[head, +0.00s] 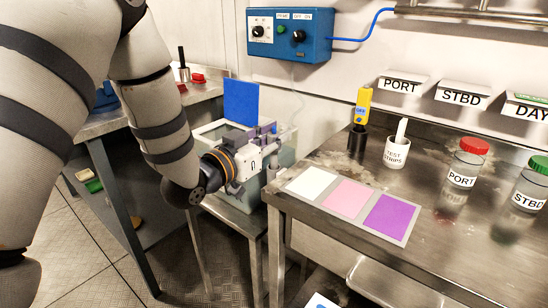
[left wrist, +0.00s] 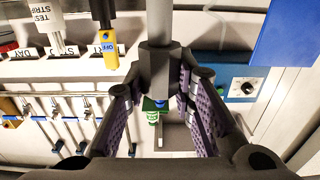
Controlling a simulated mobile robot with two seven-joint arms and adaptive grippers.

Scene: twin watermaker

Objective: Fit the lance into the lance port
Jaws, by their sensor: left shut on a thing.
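My left gripper (head: 266,140) is over the clear tank (head: 286,152) between the two benches. In the left wrist view the gripper (left wrist: 158,100) has its purple-padded fingers on either side of the lance, a grey rod with a dark block-shaped collar (left wrist: 159,60), and is shut on it. The rod runs up to the top edge of that view, and a thinner part shows below the collar. In the head view the gripper hides most of the lance. I cannot make out the lance port. My right gripper is not in view.
A blue panel (head: 240,102) stands behind the gripper. A blue control box (head: 290,36) is on the wall. The right steel bench holds a colour card (head: 345,205), a yellow meter (head: 363,104), a test-strip cup (head: 396,152) and PORT (head: 466,165) and STBD (head: 531,186) jars.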

